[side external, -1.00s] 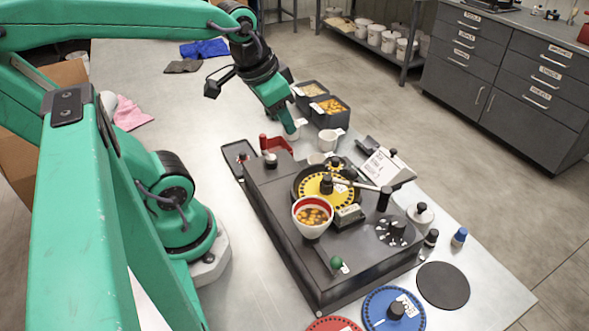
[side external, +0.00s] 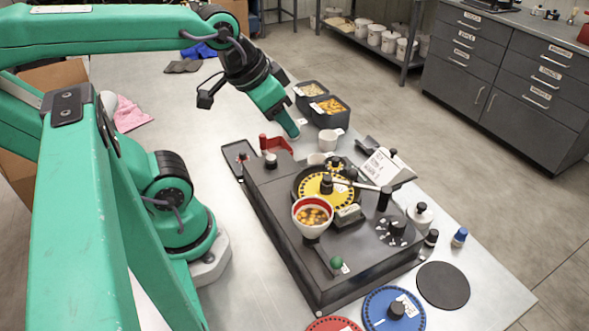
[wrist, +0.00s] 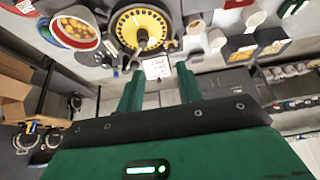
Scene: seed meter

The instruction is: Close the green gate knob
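The green gate knob (side external: 336,263) is a small round ball at the near end of the dark seed meter body (side external: 290,225) in the side external view. I cannot make it out in the wrist view. My gripper (side external: 296,135) hangs beyond the far end of the meter, near the red handle and the white cups, well away from the knob. In the wrist view, my gripper (wrist: 160,73) has its two green fingers spread with no object between them. The yellow seed plate (side external: 326,187) sits on the meter, and it also shows in the wrist view (wrist: 140,30).
A red-rimmed bowl of seeds (side external: 312,216) stands on the meter between my gripper and the knob. A white card (side external: 381,165), a black post (side external: 384,198) and white cups (side external: 328,140) are nearby. Blue (side external: 393,309) and red discs lie at the front.

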